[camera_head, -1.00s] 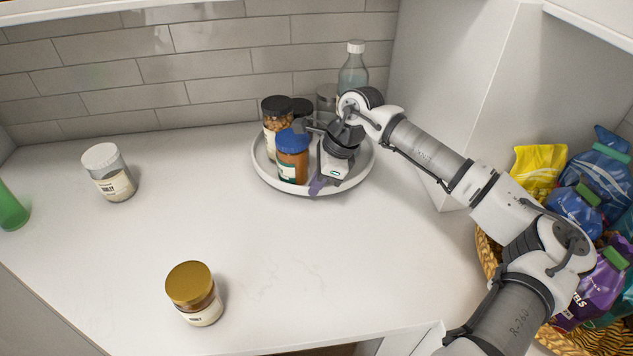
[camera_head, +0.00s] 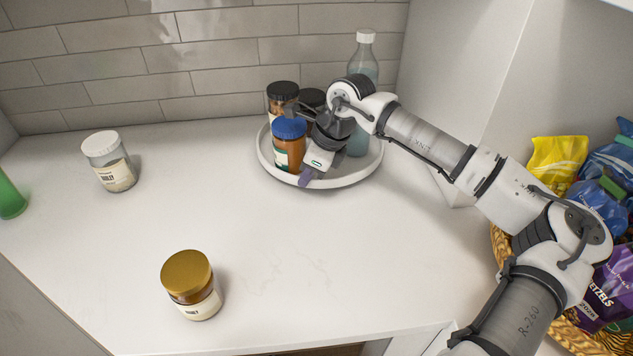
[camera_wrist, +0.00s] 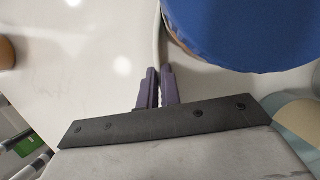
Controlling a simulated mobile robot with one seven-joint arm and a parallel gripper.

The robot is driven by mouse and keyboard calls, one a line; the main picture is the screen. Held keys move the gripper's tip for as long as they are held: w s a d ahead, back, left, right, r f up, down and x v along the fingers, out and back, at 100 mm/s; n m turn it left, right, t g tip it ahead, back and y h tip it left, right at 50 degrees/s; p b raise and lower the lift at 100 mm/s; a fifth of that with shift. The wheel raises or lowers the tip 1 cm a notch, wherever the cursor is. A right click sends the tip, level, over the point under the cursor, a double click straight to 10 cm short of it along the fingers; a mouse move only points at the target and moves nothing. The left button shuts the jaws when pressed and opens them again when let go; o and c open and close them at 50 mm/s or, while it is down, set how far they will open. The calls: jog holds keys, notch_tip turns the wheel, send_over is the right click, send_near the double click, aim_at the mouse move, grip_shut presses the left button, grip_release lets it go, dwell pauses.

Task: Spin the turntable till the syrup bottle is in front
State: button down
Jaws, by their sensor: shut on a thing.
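The turntable (camera_head: 345,181) is a round white tray with a raised rim near the back wall. A tall clear bottle (camera_head: 364,67) with a white cap and bluish contents, seemingly the syrup bottle, stands on its back right part, partly hidden by my arm. A blue-lidded orange jar (camera_head: 289,150) stands at the front left of the tray; its lid (camera_wrist: 245,30) fills the upper right of the wrist view. My gripper (camera_head: 306,179) reaches down at the tray's front, just right of this jar. In the wrist view, its purple fingers (camera_wrist: 158,82) are shut on the tray's rim.
Dark-lidded jars (camera_head: 282,95) stand at the tray's back left. A white-lidded jar (camera_head: 110,165) and a gold-lidded jar (camera_head: 191,285) stand apart on the counter. A green object (camera_head: 10,198) is at the left edge, a snack basket (camera_head: 565,335) at the right. The middle counter is clear.

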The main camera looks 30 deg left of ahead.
aim_at(290, 175)
jog(key=shift+s+a+f+m+t+b, duration=0.1)
jog(key=shift+s+a+m+t+b, duration=0.15)
jog(key=shift+a+m+b, duration=0.5)
jog(key=shift+s+a+f+m+t+b, duration=0.1)
jog(key=shift+a+m+t+b, duration=0.25)
jog(key=shift+a+b, duration=0.7)
jog(key=a+m+b, duration=0.3)
jog(key=b, duration=0.1)
jog(key=shift+w+a+r+t, duration=0.1)
jog(key=shift+a+t, duration=0.25)
jog(key=shift+t, duration=0.05)
jog(key=shift+w+a+r+m+t+b, duration=0.1)
jog(key=shift+w+a+m+t+b, duration=0.1)
jog(key=shift+a+m+b, duration=0.4)
jog(key=shift+w+a+m+t+b, duration=0.25)
jog(key=shift+a+m+b, duration=0.2)
jog(key=shift+a, duration=0.25)
jog(key=shift+w+a+r+m+t+b, duration=0.1)
jog(key=shift+w+a+m+t+b, duration=0.1)
jog(key=shift+a+m+b, duration=0.4)
jog(key=shift+a, duration=0.1)
jog(key=c, duration=1.6)
grip_release()
jog(key=b+v, duration=0.1)
jog(key=v, duration=1.2)
jog(key=shift+r, duration=0.4)
